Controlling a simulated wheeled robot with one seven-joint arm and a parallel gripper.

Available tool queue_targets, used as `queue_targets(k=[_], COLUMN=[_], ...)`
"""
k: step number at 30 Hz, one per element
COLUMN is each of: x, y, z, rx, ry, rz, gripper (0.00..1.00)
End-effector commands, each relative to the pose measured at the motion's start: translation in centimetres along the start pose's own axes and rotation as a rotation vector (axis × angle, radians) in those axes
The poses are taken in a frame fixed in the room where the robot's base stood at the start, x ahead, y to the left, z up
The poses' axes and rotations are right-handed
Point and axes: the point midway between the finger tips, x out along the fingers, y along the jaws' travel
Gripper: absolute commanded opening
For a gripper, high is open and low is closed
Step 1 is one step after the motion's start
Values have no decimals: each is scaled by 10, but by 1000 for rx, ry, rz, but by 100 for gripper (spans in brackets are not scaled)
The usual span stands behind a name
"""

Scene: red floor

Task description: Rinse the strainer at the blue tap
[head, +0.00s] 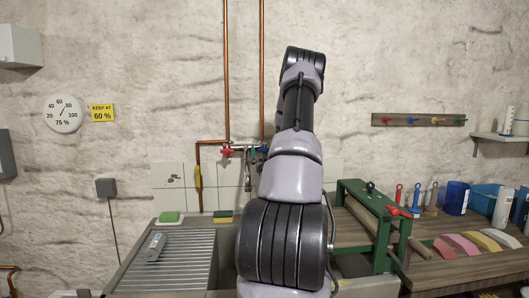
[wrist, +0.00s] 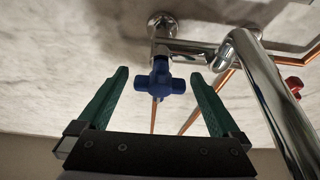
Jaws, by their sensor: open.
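The blue tap handle (wrist: 160,83) is a cross-shaped knob on a chrome fitting at the wall. In the wrist view it sits between the tips of my gripper (wrist: 161,88). The two green fingers stand apart, with a visible gap on each side of the knob. No other strainer can be made out.
A chrome pipe (wrist: 278,100) runs close to the right of my gripper, with a red tap handle (wrist: 294,84) beyond it. The ribbed draining board (head: 185,265) is left of my arm. A green frame (head: 375,215) stands on the wooden bench at right.

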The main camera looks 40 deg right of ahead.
Motion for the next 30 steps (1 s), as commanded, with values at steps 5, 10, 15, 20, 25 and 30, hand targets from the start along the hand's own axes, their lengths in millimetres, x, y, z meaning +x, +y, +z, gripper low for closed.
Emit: queue_targets(k=[5, 10, 15, 20, 25, 30], x=[0, 0, 0, 0, -1, -1], y=[0, 0, 0, 0, 0, 0], z=[0, 0, 0, 0, 1, 1], rx=[0, -20, -195, -337, -371, -369], ry=[0, 0, 0, 0, -2, -2], rz=[0, -7, -81, -141, -153, -152], gripper=[39, 17, 17, 17, 17, 17])
